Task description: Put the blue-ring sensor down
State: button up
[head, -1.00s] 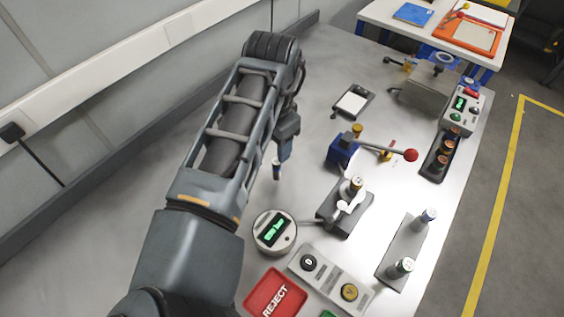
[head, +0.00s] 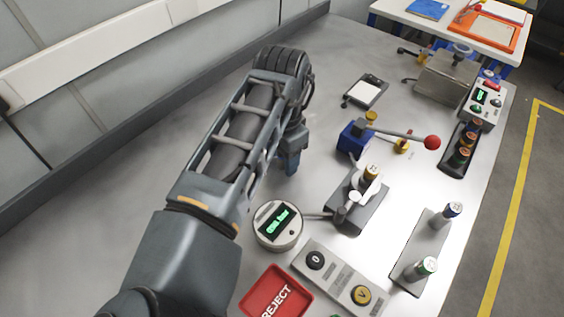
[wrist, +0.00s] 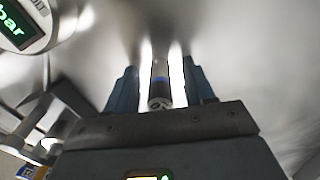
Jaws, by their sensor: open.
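A small cylindrical sensor with a blue ring (wrist: 160,77) shows in the wrist view between the two fingers of my gripper (wrist: 161,88). The fingers are open, with a gap on each side of the sensor. It appears upright over the bare metal bench; I cannot tell whether its base touches the surface. In the head view my gripper (head: 290,163) points down at the bench, behind the round gauge, and the sensor there is hidden. Another blue-topped sensor (head: 452,210) stands on the grey plate (head: 410,285) at right, with a green-ringed one (head: 426,266).
A red REJECT tray (head: 272,300) lies in front.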

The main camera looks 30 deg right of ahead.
jog(key=shift+f, duration=0.15)
grip_shut()
dwell(0.4)
